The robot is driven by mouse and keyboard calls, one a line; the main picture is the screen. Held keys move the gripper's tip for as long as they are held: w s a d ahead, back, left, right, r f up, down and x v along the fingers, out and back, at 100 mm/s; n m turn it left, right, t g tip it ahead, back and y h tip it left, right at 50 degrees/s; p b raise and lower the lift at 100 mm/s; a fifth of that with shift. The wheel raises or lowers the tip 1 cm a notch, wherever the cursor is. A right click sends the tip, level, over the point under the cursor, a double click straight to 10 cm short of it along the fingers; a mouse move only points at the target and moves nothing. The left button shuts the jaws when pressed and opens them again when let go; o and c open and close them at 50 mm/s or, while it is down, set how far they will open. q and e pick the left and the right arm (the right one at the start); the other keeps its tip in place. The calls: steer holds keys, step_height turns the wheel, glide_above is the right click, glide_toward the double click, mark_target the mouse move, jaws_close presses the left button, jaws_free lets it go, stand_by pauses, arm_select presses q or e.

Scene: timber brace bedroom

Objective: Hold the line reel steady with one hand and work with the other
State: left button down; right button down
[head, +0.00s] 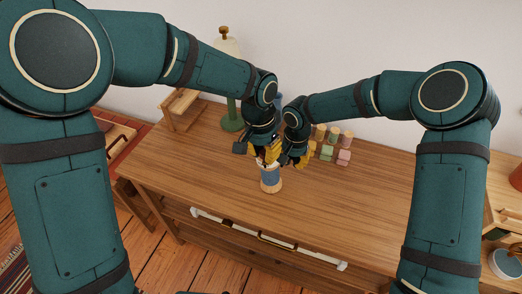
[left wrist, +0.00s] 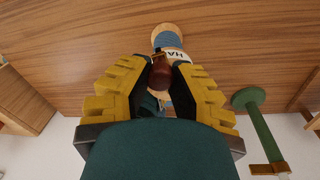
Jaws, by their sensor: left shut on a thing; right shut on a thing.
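The line reel (head: 271,180), blue with pale wooden ends, stands upright on the desk in front of my grippers. In the left wrist view the reel (left wrist: 170,38) shows its round wooden end, blue winding and a white label with dark letters. My left gripper (head: 264,156) is at the reel's top. Its yellow-padded fingers are shut on a dark brown piece (left wrist: 161,72) beside the reel; whether this piece is joined to the reel is unclear. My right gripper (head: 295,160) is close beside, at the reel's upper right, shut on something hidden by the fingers.
Several coloured spools (head: 333,145) stand behind my right gripper. A green stand (head: 231,118) with a lamp-like top is at the back left, near a wooden rack (head: 181,108). The desk top (head: 350,205) is clear in front and right. A drawer with a pale rail (head: 265,238) is below.

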mark_target(261, 151)
arm_select(q)
steer(key=shift+d+n, duration=0.2)
steer(key=shift+n, duration=0.2)
steer(key=c, duration=1)
jaws_free()
steer(key=r, duration=0.8)
steer(key=a+r, duration=0.1)
steer(key=r, duration=0.3)
steer(key=shift+w+a, duration=0.1)
